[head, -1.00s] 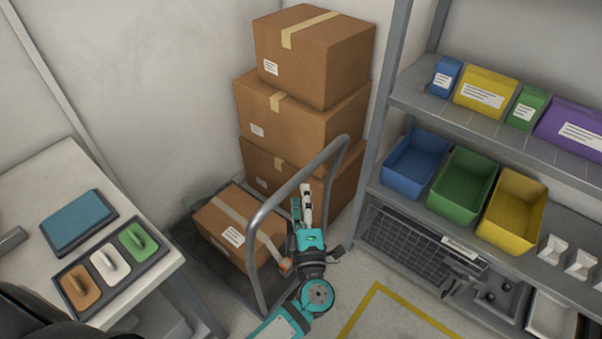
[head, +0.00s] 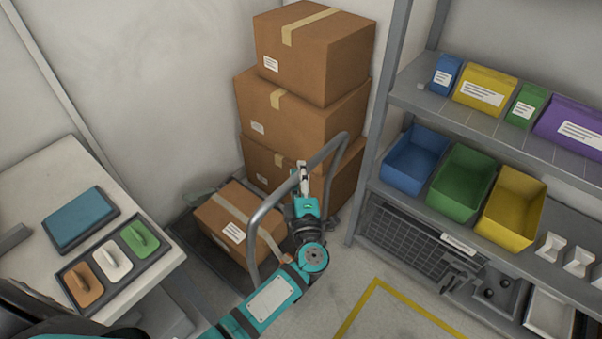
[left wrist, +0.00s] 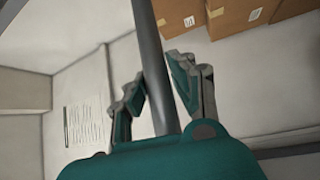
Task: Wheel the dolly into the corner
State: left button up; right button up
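The dolly's grey tube handle (head: 266,212) rises in front of the stacked boxes in the head view. Its dark platform (head: 185,236) is low on the floor between the table and the shelf, with a taped cardboard box (head: 222,224) on it. My left gripper (head: 303,176) is at the handle's upper bar. In the left wrist view, the bar (left wrist: 148,45) runs between the two fingers of my left gripper (left wrist: 156,72). The fingers are apart, one on each side, with a small gap showing at the right finger. My right gripper is not in view.
A stack of three cardboard boxes (head: 300,115) stands against the wall behind the dolly. A shelf unit (head: 362,150) with coloured bins is at the right. A white table (head: 45,180) is at the left. Floor (head: 365,265) with yellow tape is clear at the front right.

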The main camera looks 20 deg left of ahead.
pick_arm(q)
grip_shut()
jog(key=a, duration=0.1)
jog(key=w+a, duration=0.1)
jog(key=shift+a+r+p, duration=0.15)
jog(key=shift+a+p, duration=0.2)
jog(key=shift+a, duration=0.05)
jog(key=shift+o, duration=1.5)
grip_release()
jog(key=o, duration=0.4)
jog(key=shift+a, duration=0.1)
